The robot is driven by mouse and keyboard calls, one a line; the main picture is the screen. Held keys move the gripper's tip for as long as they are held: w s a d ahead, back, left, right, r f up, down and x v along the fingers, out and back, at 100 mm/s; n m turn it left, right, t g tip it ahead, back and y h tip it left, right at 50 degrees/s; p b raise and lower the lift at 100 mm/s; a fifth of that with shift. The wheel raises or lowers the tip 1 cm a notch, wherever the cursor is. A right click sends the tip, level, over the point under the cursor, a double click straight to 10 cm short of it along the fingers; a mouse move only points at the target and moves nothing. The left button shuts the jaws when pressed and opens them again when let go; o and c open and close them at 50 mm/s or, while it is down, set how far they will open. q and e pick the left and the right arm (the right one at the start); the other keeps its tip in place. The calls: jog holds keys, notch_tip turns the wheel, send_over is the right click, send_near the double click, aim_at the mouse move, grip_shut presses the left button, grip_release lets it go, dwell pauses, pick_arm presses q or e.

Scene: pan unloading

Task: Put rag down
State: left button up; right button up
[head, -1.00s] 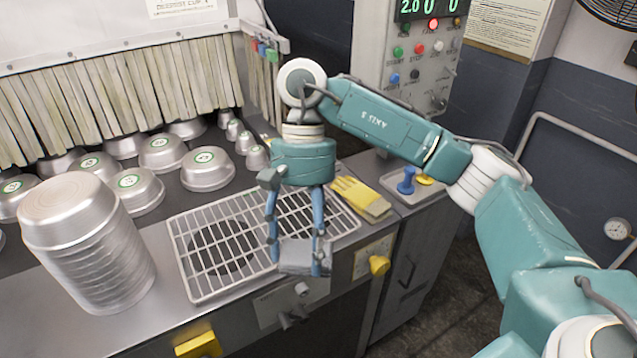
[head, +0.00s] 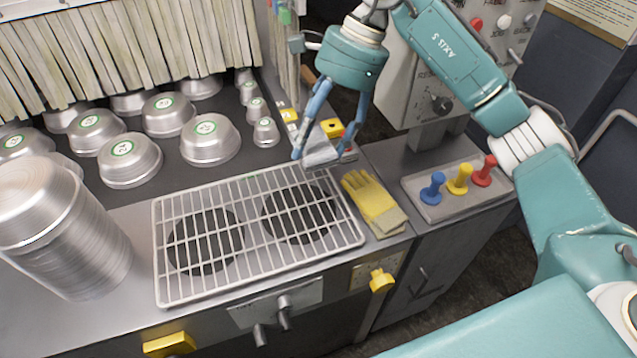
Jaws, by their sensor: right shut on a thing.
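My right gripper (head: 318,158) comes in from the upper right. Its blue fingers are shut on a grey rag (head: 322,153). The rag is at the far right corner of the wire rack (head: 255,288), just behind the yellow gloves. Whether it touches the rack or counter is hard to tell. The fingers hide part of it. My left gripper is not in view.
Yellow gloves (head: 373,203) lie right of the rack. A tray (head: 430,212) with blue, yellow and red pegs sits further right. A stack of pans (head: 65,235) stands at the left. Several upturned pans (head: 208,140) fill the back, before hanging strips (head: 130,60).

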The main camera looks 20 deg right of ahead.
jog(key=f+p, duration=0.1)
jog(key=f, duration=0.3)
jog(key=f+p, duration=0.1)
jog(key=f, duration=0.4)
jog(key=shift+w+d+f, duration=0.1)
jog(key=shift+d+f, duration=0.1)
jog(key=shift+f, duration=0.55)
notch_tip(320, 180, down, 3)
jog(key=shift+f+p, duration=0.1)
jog(key=shift+p, duration=0.6)
jog(key=shift+f, duration=0.1)
